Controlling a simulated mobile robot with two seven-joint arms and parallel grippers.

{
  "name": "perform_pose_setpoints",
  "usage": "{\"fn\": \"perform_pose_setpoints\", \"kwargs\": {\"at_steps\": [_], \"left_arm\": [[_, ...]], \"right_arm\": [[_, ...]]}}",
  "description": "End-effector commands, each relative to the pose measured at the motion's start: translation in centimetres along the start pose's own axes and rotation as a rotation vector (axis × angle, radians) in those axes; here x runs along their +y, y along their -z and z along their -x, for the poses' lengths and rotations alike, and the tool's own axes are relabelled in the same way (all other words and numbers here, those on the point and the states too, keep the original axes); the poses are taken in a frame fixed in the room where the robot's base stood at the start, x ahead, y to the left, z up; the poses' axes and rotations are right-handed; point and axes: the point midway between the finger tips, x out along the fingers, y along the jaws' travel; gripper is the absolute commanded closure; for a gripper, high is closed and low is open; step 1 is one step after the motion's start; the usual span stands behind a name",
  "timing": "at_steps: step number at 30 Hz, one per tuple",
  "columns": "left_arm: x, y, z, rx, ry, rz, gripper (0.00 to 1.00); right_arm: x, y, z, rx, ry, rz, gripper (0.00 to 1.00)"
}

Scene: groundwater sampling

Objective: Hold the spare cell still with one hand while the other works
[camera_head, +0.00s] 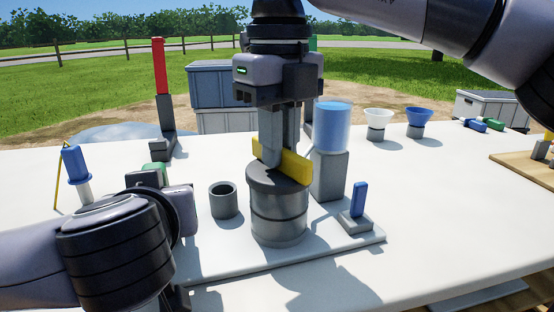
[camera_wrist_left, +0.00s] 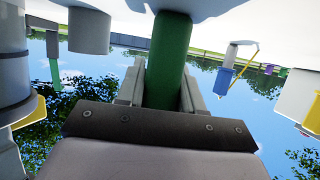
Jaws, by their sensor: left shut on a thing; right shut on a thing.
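A grey canister (camera_head: 278,218) with a dark lid stands upright on the white board (camera_head: 225,262). A yellow bar (camera_head: 295,166) sits across its lid. My right gripper (camera_head: 281,150) points down from above and is shut on the yellow bar. My left gripper (camera_head: 160,182) is low at the left, partly hidden by its own wrist. It is shut on a green post (camera_wrist_left: 171,62), which fills the gap between its fingers in the left wrist view. In the head view only a bit of green (camera_head: 153,168) shows. I cannot tell which thing is the spare cell.
A grey cup (camera_head: 224,201) stands between my grippers. A blue cylinder (camera_head: 332,127) on a grey block and a small blue lever (camera_head: 359,200) are right of the canister. A red post (camera_head: 159,68) stands behind left. The white table (camera_head: 450,220) is clear at right.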

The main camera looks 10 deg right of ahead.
Motion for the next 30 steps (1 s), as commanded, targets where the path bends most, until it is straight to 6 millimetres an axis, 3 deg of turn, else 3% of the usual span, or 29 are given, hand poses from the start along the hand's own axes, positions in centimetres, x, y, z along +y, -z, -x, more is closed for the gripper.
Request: {"fn": "perform_pose_setpoints", "kwargs": {"at_steps": [15,30], "left_arm": [[0.00,-0.04,0.00,-0.001,0.000,0.000,1.00],[0.00,-0.05,0.00,-0.001,0.000,-0.001,1.00]], "right_arm": [[-0.05,-0.02,0.09,-0.002,-0.001,-0.555,1.00],[-0.04,-0.02,0.11,-0.003,-0.001,-0.686,1.00]]}}
